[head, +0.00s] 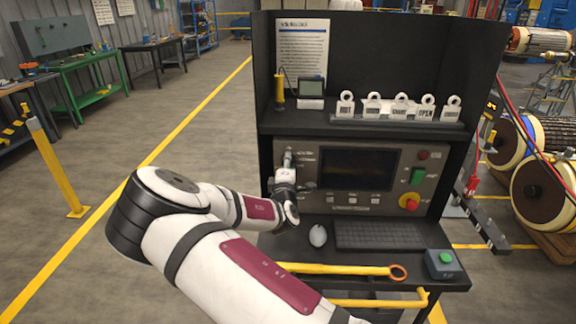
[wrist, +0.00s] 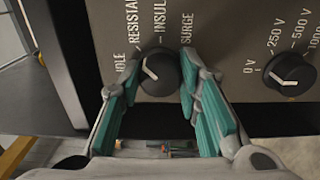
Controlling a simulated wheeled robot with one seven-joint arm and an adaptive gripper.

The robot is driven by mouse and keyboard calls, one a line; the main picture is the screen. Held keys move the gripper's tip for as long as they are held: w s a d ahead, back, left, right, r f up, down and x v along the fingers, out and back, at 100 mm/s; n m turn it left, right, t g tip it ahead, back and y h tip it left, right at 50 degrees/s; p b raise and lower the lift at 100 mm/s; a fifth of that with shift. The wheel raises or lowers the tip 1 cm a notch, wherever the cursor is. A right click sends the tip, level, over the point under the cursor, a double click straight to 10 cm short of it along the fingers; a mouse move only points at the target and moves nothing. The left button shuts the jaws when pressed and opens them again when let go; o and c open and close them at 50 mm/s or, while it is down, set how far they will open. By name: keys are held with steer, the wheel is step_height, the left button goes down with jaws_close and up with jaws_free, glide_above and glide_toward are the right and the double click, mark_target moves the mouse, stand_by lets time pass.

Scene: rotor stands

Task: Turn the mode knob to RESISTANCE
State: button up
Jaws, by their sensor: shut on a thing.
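The black mode knob (wrist: 160,80) is on the grey panel in the wrist view, between the two fingers of my gripper (wrist: 160,68). The teal-padded fingers are closed on its sides. Its white pointer line slants to the upper left in the picture. I cannot tell exactly which label the pointer meets. In the head view my gripper (head: 300,187) is at the left of the panel, and my wrist hides the knob.
A second knob (wrist: 289,74), marked in volts, is right of my fingers in the wrist view. A yellow hook pole (head: 335,269) lies in front.

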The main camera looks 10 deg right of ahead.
steer(key=o, duration=1.1)
steer(key=shift+o, duration=0.2)
steer(key=v, duration=1.2)
